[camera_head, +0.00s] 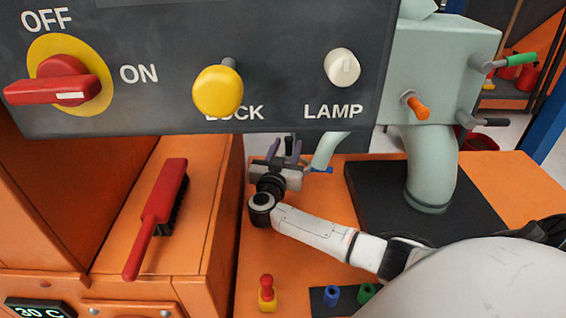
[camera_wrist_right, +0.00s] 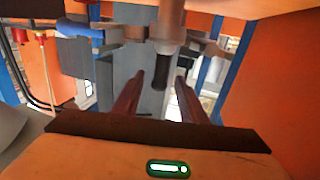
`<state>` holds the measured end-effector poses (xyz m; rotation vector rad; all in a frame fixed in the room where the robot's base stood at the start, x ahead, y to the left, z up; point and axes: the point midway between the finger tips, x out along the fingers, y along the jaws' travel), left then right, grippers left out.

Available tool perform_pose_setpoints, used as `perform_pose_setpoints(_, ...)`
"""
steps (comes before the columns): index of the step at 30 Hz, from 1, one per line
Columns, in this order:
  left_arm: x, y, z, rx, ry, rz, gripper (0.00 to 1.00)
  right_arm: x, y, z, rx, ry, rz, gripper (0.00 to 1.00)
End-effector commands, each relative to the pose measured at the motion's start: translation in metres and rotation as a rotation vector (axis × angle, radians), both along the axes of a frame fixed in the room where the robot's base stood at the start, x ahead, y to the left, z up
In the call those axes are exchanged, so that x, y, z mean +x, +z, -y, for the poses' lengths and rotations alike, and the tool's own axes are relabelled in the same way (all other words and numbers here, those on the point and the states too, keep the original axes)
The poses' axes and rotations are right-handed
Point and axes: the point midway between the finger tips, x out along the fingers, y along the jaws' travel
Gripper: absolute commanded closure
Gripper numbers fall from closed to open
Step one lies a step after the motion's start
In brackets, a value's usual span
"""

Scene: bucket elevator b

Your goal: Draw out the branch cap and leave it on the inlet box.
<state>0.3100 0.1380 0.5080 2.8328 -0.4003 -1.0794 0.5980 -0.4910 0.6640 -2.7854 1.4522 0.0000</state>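My right gripper (camera_head: 284,150) reaches in under the dark control panel, with its two fingers apart. In the right wrist view its reddish fingers (camera_wrist_right: 160,76) are open, and a dark cylinder (camera_wrist_right: 158,70), which may be the branch cap, hangs from a grey fitting between them. A gap shows on each side of it, with no clear contact. In the head view a small dark cylinder (camera_head: 289,145) shows at the fingers, partly hidden by the panel. An orange box (camera_head: 210,165) at the left may be the inlet box. My left gripper is not in view.
A red brush (camera_head: 160,210) lies on the orange box. The control panel (camera_head: 280,60) with its red switch and knobs overhangs my gripper. A pale green housing with a pipe (camera_head: 430,165) stands right. Small red, blue and green pieces sit near the front.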

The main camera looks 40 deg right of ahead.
Motion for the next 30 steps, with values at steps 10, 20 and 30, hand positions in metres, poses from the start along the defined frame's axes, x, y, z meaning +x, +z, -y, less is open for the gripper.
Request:
perform_pose_setpoints(10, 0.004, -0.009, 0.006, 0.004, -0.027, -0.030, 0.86, 0.015, 0.000, 0.022, -0.001, 0.000, 0.000, 0.62)
perform_pose_setpoints(20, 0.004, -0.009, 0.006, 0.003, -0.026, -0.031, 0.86, 0.015, 0.000, 0.022, 0.000, 0.000, 0.000, 0.80)
perform_pose_setpoints(30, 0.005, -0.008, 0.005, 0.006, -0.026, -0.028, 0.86, 0.015, 0.001, 0.022, -0.001, 0.000, 0.002, 1.00)
